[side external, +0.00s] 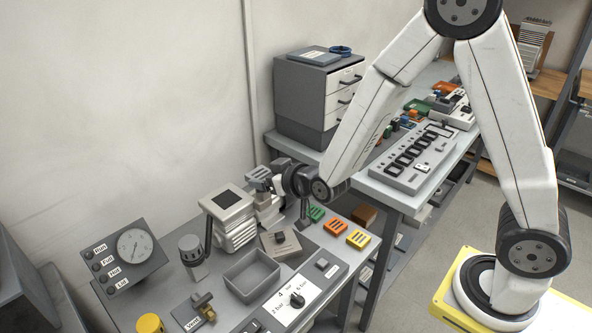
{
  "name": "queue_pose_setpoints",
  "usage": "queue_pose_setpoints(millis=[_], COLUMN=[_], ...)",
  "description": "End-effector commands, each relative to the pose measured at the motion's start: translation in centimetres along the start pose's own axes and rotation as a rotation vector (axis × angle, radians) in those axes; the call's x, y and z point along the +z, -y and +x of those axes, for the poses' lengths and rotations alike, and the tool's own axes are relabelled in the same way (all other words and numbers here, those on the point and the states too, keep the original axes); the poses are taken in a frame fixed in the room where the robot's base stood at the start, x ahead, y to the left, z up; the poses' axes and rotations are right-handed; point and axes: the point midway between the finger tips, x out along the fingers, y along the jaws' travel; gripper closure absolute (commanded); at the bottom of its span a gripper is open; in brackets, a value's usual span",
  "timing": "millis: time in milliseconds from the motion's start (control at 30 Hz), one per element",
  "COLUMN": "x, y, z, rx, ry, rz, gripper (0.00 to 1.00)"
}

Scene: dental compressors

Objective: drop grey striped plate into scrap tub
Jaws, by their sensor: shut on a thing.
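The grey striped plate (257,173) is at the tip of my gripper (266,187). My gripper is shut on it and holds it up beside the white compressor unit, above the bench. The fingertips are small here and partly hidden. The grey open tub (252,277), likely the scrap tub, sits on the bench in front of the compressor, below and nearer the camera than the plate. Its visible inside looks empty.
Green (315,213), orange (337,227) and yellow (358,239) striped plates lie to the right. The compressor (231,220) stands left of my gripper. A gauge box (126,256) stands left.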

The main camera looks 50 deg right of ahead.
Motion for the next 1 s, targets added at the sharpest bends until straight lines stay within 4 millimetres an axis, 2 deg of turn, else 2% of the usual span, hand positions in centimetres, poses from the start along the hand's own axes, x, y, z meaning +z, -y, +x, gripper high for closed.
queue_pose_setpoints(millis=[567,1000], x=[0.7,3.8], y=[0.4,1.9], z=[1.0,3.2], rx=[-0.069,-0.306], ry=[0.000,0.001], rz=[-0.029,-0.127], gripper=[0.88,0.88])
